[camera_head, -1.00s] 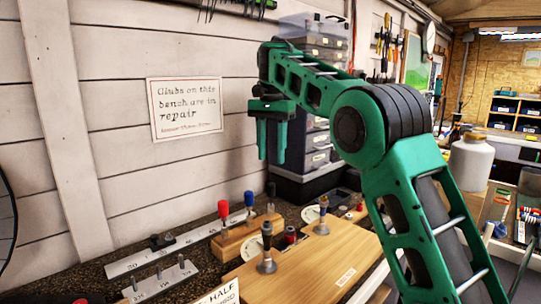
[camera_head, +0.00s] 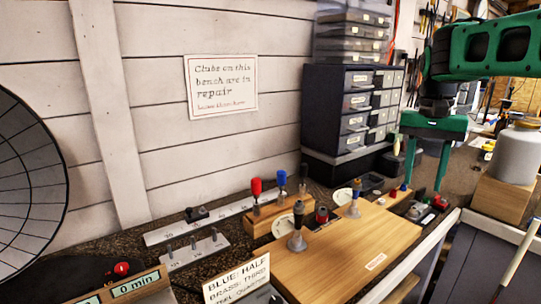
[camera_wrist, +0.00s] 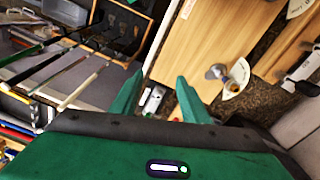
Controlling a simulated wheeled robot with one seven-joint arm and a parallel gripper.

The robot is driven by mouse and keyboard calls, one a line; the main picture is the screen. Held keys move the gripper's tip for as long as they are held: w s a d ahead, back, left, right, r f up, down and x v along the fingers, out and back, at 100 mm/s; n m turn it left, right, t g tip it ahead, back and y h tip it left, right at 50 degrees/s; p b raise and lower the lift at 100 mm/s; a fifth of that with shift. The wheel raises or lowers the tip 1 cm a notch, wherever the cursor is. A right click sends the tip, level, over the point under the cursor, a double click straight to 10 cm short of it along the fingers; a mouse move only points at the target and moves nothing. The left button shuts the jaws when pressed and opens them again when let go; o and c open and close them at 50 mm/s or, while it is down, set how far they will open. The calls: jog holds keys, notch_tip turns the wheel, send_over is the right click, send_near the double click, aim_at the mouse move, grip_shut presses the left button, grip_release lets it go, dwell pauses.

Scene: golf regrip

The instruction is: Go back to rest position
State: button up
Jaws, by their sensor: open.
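My gripper (camera_head: 425,166) is green, points down and is open with nothing between its fingers. In the head view it hangs at the right, over the bench's right end near the dark drawer cabinet. In the wrist view its two fingers (camera_wrist: 158,98) stand apart, with the bench top and the edge of the wooden board behind them. Part of my arm crosses the upper right of the head view.
A wooden board (camera_head: 345,257) with upright pegs lies on the bench. A block (camera_head: 267,219) holds a red and a blue handle. The drawer cabinet (camera_head: 330,106) stands behind. A white jar (camera_head: 515,157) stands at the right. A sign (camera_head: 237,283) is in front.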

jog(key=s+d+f, duration=0.1)
jog(key=s+f, duration=0.4)
jog(key=s, duration=0.4)
jog(key=s+d+f, duration=0.2)
jog(key=s+f, duration=0.4)
jog(key=s, duration=0.4)
jog(key=s+d+f+n, duration=0.1)
jog(key=s+f, duration=0.5)
jog(key=s, duration=0.3)
jog(key=shift+s+d+y, duration=0.35)
jog(key=shift+d+y, duration=0.05)
jog(key=shift+r, duration=0.1)
jog(key=shift+w+f, duration=0.25)
jog(key=shift+w, duration=0.4)
